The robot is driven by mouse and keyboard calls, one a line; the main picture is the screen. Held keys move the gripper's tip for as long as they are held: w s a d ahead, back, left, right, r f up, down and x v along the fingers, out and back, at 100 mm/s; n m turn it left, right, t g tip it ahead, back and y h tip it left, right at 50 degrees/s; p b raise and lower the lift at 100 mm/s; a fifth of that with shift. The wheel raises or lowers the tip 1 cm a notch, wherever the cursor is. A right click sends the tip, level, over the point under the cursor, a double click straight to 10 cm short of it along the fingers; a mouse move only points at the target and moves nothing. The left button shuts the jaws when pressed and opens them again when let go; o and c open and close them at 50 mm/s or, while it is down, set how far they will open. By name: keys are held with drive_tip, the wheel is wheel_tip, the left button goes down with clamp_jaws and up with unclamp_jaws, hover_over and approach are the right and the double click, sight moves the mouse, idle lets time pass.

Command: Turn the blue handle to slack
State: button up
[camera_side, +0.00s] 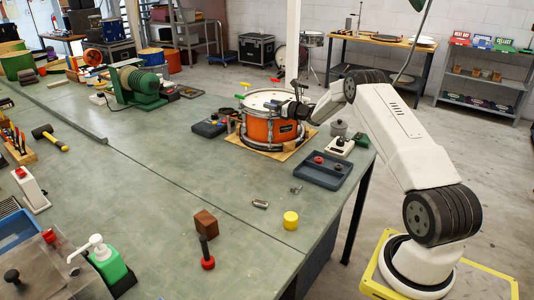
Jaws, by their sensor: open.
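An orange snare drum (258,131) with a white head and metal rims sits on a wooden board (238,141) near the bench's far right edge. Small coloured handles stand at its rim: a green one (240,97), a yellow one (245,84) and a red one (279,81). I cannot make out a blue handle; it may be hidden behind my gripper. My gripper (274,105) is open at the right side of the drum, over or close to its rim. Whether it touches anything is too small to tell.
A blue-grey tray (320,172) with small parts and a white device (340,147) stand right of the drum. A dark case (208,128) is left of it. A green machine (135,85) stands farther left. The bench's middle is mostly clear; a yellow cylinder (290,220) stands near the front.

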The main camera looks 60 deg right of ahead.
drive_tip(key=shift+w, duration=0.45)
clamp_jaws()
drive_tip(key=shift+n+y, duration=0.3)
drive_tip(key=shift+y, duration=0.2)
drive_tip(key=shift+w+r+n+y, duration=0.1)
drive_tip(key=shift+n+y, duration=0.8)
drive_tip(key=shift+y, duration=0.5)
drive_tip(key=shift+n+g+y, duration=0.3)
drive_tip(key=shift+n+y, duration=0.1)
drive_tip(key=shift+y, duration=0.2)
